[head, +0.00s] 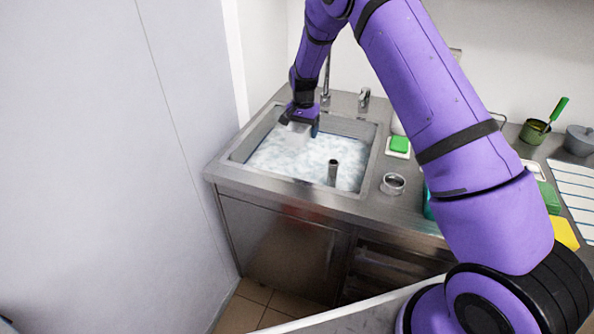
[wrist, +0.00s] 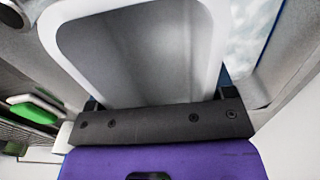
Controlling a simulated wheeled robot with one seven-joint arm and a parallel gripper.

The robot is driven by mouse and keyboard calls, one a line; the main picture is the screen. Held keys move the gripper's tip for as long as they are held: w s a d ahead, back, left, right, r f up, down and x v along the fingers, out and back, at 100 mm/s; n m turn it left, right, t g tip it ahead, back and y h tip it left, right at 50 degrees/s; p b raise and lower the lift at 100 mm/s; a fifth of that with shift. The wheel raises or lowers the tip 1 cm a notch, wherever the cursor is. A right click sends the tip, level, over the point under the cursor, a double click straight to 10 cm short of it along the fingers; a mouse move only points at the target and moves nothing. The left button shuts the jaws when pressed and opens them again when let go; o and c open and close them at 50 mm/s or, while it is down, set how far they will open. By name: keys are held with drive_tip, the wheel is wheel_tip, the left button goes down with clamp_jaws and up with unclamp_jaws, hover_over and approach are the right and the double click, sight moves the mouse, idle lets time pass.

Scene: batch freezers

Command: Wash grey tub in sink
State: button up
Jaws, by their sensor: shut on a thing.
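The sink (head: 242,150) is set in a steel counter and full of white foamy water. My gripper (head: 299,120) is over the back left part of the sink, pointing down. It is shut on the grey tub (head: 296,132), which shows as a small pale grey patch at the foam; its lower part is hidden. In the wrist view the grey tub (wrist: 140,55) fills the middle, with a pale rounded rim and grey inside, its near edge between the fingers.
An upright metal pipe (head: 333,172) stands in the foam at the front right. A faucet (head: 326,85) rises behind the sink. A green sponge (head: 399,144) and a metal ring (head: 393,183) lie right of it. A wall panel (head: 110,150) is close on the left.

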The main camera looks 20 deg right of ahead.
drive_tip(key=shift+r, duration=0.15)
drive_tip(key=shift+r, duration=1.4)
